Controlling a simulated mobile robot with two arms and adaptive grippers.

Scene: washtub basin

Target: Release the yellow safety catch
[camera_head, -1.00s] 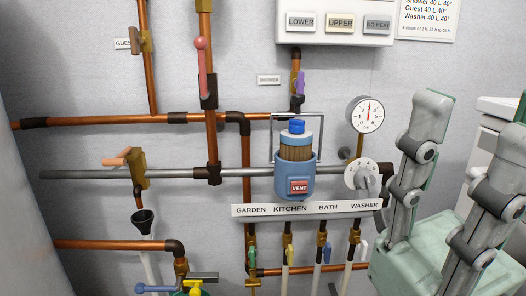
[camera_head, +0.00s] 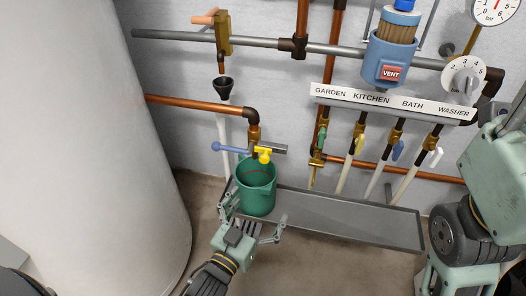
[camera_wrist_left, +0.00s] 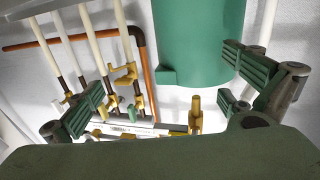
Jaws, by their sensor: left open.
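The yellow safety catch (camera_head: 264,155) sits at the drain valve in the head view, beside a blue lever (camera_head: 230,149) and above the mouth of a green bucket (camera_head: 256,198). My left gripper (camera_head: 252,212) is open and empty in front of the bucket, below the catch and apart from it. In the left wrist view its fingers (camera_wrist_left: 165,97) are spread, with the bucket (camera_wrist_left: 200,40) beyond them. I cannot tell the catch apart there from the brass fittings.
A large white cylinder (camera_head: 155,160) stands close on the left. A grey trough (camera_head: 335,222) lies on the floor right of the bucket. A black funnel (camera_head: 223,88) is above the lever. Several labelled valves and pipes (camera_head: 360,140) line the wall on the right.

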